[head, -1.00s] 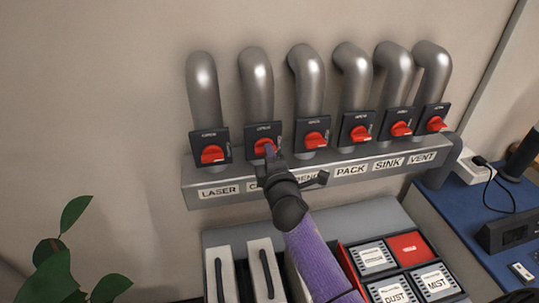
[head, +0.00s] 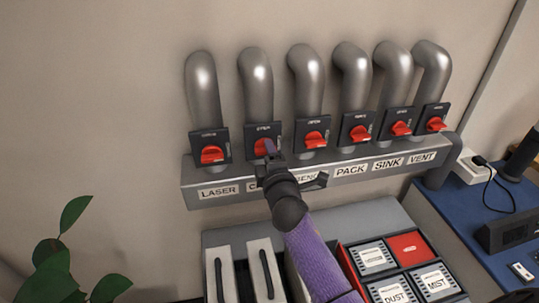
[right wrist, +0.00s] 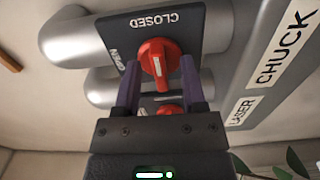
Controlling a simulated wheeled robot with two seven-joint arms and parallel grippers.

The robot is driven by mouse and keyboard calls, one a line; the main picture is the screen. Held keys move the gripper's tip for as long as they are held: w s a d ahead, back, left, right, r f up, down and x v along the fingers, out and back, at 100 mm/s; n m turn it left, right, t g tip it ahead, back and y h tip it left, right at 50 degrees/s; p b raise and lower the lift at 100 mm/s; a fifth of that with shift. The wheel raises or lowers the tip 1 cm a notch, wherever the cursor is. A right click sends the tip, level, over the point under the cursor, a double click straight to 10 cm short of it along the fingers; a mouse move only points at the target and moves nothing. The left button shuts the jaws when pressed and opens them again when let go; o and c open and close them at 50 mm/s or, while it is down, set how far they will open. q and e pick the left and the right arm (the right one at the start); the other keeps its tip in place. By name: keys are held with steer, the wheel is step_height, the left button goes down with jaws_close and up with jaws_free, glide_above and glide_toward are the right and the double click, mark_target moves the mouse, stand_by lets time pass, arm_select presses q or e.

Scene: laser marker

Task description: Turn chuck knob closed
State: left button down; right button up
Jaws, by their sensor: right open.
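The red chuck knob (head: 262,148) sits on a dark plate, second from the left in the row on the grey manifold. In the right wrist view the knob (right wrist: 160,62) has a white mark, and its plate (right wrist: 170,22) reads CLOSED and OPEN, beside the CHUCK label (right wrist: 283,57). My right gripper (head: 269,153) is at this knob. In the right wrist view its two purple fingers (right wrist: 160,80) are open, one on each side of the knob. I cannot tell whether they touch it. In the head view the gripper hides part of the CHUCK label. My left gripper is not in view.
The laser knob (head: 212,154) is close on the left and the third knob (head: 313,138) close on the right. Grey pipes rise above the plates. Below are white panels with dark handles (head: 267,270) and a box of labelled tiles (head: 411,245). A plant (head: 70,270) stands lower left.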

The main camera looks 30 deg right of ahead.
steer(key=shift+s, duration=0.1)
steer(key=v, duration=0.9)
steer(key=shift+s+p, duration=0.35)
steer(key=shift+s, duration=0.05)
steer(key=shift+a, duration=0.1)
